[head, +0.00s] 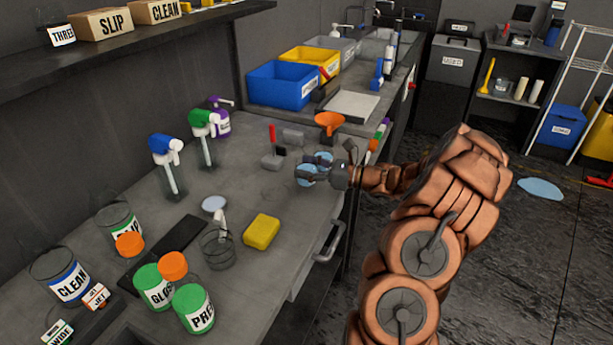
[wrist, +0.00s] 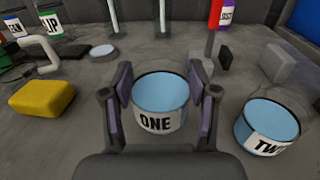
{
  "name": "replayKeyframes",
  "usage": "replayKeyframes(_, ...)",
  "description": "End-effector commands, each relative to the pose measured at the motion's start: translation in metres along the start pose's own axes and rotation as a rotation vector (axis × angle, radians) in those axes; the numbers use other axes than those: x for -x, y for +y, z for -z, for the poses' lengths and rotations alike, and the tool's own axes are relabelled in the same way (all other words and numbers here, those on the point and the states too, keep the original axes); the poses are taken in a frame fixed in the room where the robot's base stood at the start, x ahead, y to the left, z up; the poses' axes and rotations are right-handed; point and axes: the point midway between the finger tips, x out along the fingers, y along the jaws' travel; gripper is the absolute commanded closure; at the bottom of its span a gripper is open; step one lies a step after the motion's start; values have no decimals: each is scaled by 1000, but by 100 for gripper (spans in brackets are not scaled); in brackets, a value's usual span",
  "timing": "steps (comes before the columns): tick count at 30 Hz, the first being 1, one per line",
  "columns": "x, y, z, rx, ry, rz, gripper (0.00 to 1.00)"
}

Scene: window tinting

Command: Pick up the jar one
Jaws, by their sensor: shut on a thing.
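The jar labelled ONE (wrist: 160,93) is a short round container with a light blue inside and a white label. In the wrist view it stands upright between the two fingers of my gripper (wrist: 160,108). The fingers are shut on its sides, and its label faces the wrist camera. I cannot tell whether its base touches the bench. A like jar labelled TWO (wrist: 267,125) stands just to its right, apart from my gripper. In the head view my gripper (head: 318,173) is low over the right part of the bench and partly hides the jars.
Spray bottles (head: 168,165) stand near the wall. A blue puddle (head: 540,188) is on the floor.

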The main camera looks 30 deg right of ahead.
Motion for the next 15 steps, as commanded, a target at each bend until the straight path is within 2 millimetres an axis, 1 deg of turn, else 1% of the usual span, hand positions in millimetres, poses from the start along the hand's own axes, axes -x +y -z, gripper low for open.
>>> replayKeyframes(1, 3, 2, -4, 2, -2, 3, 77)
replayKeyframes(5, 20, 20, -3, -3, -4, 1, 77)
replayKeyframes(15, 71, 71, -11, 1, -3, 3, 77)
